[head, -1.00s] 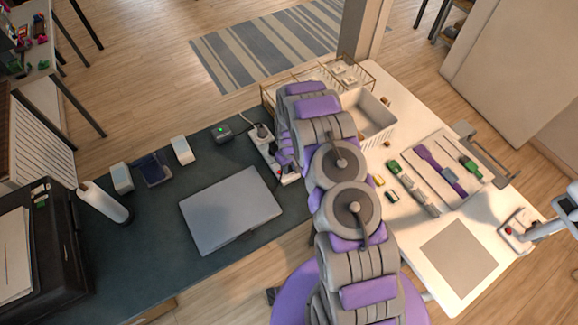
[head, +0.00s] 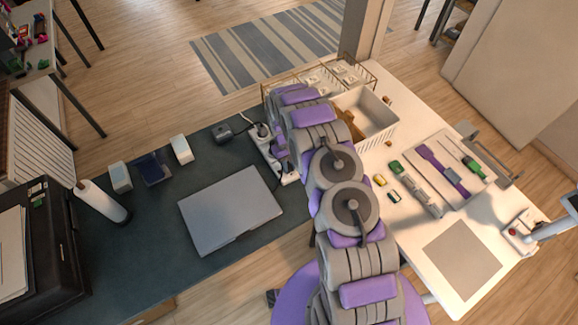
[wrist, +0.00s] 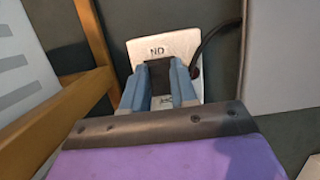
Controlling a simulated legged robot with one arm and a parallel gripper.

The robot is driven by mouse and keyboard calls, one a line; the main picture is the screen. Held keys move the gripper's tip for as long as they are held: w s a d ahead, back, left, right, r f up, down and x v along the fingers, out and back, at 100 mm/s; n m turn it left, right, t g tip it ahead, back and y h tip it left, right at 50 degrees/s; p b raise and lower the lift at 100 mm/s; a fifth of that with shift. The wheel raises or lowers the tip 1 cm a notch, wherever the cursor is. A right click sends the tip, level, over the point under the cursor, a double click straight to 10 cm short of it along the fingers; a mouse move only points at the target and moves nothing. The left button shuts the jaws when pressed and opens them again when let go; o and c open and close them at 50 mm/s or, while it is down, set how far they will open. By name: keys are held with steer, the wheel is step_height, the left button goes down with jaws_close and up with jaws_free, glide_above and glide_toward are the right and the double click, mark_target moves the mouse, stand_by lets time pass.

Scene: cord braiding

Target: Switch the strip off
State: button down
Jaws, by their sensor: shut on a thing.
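The white power strip (head: 264,148) lies on the dark desk at its right part, partly hidden behind my arm in the head view. In the wrist view the end of the strip (wrist: 182,45) shows, with the letters "ND" and a dark switch (wrist: 159,72). My gripper (wrist: 160,68) is over this end, its two blue-grey fingers on either side of the switch and shut on it. No red light shows on the strip in the head view.
A grey laptop (head: 231,211) lies left of the strip. A small dark device (head: 223,133), unlit, sits near the desk's back edge. A white basket (head: 366,120) stands to the right. A dark cord (wrist: 212,42) runs beside the strip.

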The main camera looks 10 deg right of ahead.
steer(key=shift+w, duration=0.1)
stand_by(0.3)
steer(key=c, duration=0.9)
jaws_free()
steer(key=v, duration=1.7)
steer(key=shift+w+a+r, duration=0.1)
steer(key=shift+w+a, duration=0.1)
steer(key=shift+w, duration=0.05)
